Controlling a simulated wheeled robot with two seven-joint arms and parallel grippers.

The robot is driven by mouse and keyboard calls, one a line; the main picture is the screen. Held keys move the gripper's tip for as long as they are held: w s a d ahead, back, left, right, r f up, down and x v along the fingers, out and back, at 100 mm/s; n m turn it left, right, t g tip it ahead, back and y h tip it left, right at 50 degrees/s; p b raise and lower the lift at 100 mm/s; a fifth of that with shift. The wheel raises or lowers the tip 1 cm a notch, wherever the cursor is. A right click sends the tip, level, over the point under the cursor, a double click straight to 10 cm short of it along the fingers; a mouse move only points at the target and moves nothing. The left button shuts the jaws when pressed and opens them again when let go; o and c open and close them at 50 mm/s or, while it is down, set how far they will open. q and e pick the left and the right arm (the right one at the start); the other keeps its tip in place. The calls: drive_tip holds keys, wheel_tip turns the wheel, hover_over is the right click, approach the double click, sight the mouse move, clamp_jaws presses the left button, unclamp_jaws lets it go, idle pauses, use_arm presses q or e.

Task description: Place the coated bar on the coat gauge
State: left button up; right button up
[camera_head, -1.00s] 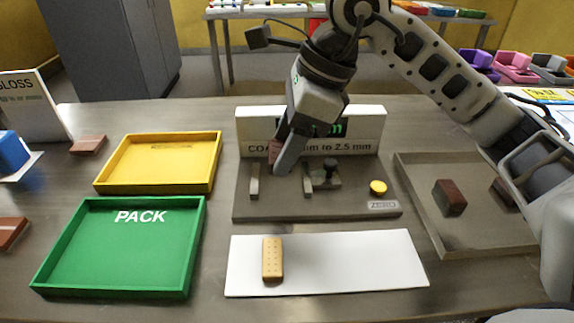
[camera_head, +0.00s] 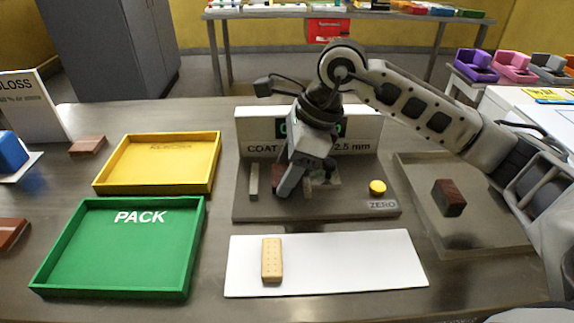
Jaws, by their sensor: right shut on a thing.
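The coat gauge (camera_head: 350,205) is a grey-brown plate with an upright white sign and display panel at its back, a small upright block (camera_head: 254,181) at the left and a fixture (camera_head: 325,176) near the middle. My right gripper (camera_head: 284,190) is over the plate between these two, shut on a dark reddish-brown coated bar (camera_head: 277,172). The gripper hides most of the bar, and I cannot tell whether the bar touches the plate. Another brown bar (camera_head: 448,198) lies in the grey tray (camera_head: 478,242) at the right. My left gripper is not in view.
A yellow ZERO button (camera_head: 377,187) is on the gauge's right. A plain biscuit bar (camera_head: 272,260) lies on the white strip (camera_head: 370,265) in front. A yellow tray (camera_head: 213,160) and green PACK tray (camera_head: 197,250) are at the left. My right arm crosses above the grey tray.

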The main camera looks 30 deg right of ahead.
drive_tip(key=o, duration=0.8)
drive_tip(key=shift+f, duration=0.1)
drive_tip(key=shift+c, duration=0.2)
drive_tip(key=shift+r+p, duration=0.35)
drive_tip(key=v, duration=1.1)
drive_tip(key=shift+d+r, duration=0.25)
drive_tip(key=shift+r, duration=0.05)
